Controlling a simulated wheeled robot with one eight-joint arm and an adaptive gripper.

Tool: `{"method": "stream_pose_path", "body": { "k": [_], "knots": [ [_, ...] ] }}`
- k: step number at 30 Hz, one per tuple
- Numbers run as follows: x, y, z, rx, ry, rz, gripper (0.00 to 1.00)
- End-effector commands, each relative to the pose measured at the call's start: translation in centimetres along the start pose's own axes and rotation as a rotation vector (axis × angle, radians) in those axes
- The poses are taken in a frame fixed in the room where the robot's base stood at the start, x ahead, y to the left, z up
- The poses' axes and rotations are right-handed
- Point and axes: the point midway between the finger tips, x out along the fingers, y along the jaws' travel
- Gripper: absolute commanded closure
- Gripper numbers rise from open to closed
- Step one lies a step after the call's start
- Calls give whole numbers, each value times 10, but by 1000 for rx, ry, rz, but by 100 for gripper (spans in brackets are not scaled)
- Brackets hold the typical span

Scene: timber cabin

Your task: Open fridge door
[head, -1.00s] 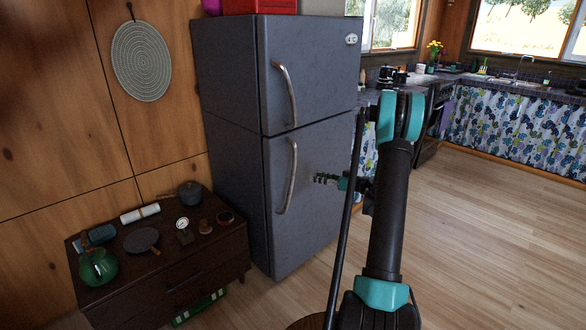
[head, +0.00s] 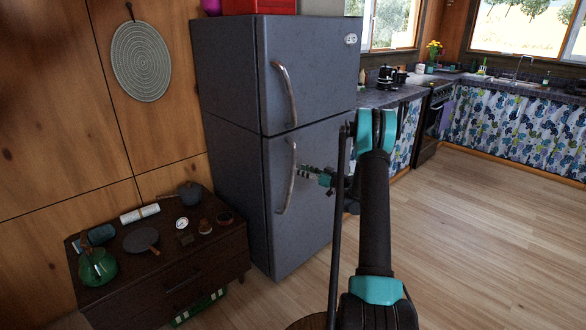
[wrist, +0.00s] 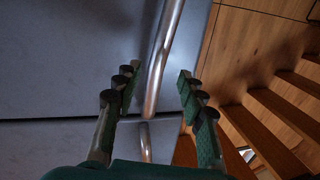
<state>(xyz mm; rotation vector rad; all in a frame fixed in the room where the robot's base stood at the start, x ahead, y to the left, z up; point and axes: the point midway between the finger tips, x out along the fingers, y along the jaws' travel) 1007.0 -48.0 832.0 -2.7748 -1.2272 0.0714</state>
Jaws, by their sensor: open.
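The grey fridge (head: 228,95) stands against the timber wall with both doors shut. Its lower door (head: 312,235) has a curved metal handle (head: 287,190); the upper door (head: 320,70) has a similar handle (head: 288,95). My gripper (head: 303,171) is open, just in front of the lower door, with its fingertips at the upper part of the lower handle. In the wrist view, the open fingers (wrist: 159,73) lie on either side of the lower handle (wrist: 163,50), with nothing gripped. I cannot tell whether a finger touches it.
A dark low cabinet (head: 213,255) with a green jar (head: 98,268), a pan (head: 141,240) and small items stands left of the fridge. A counter (head: 385,97) is beyond the fridge on the right. The wooden floor (head: 480,240) at right is clear.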

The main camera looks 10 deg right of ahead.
Motion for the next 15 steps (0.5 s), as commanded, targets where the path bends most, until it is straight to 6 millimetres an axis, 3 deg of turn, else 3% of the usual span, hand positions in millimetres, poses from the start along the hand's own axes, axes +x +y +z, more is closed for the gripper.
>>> {"method": "stream_pose_path", "body": {
  "k": [6, 15],
  "knots": [
    [38, -1, 0, 0, 0, -2, 60],
    [57, 0, 0, 0, 0, -1, 60]
  ]
}}
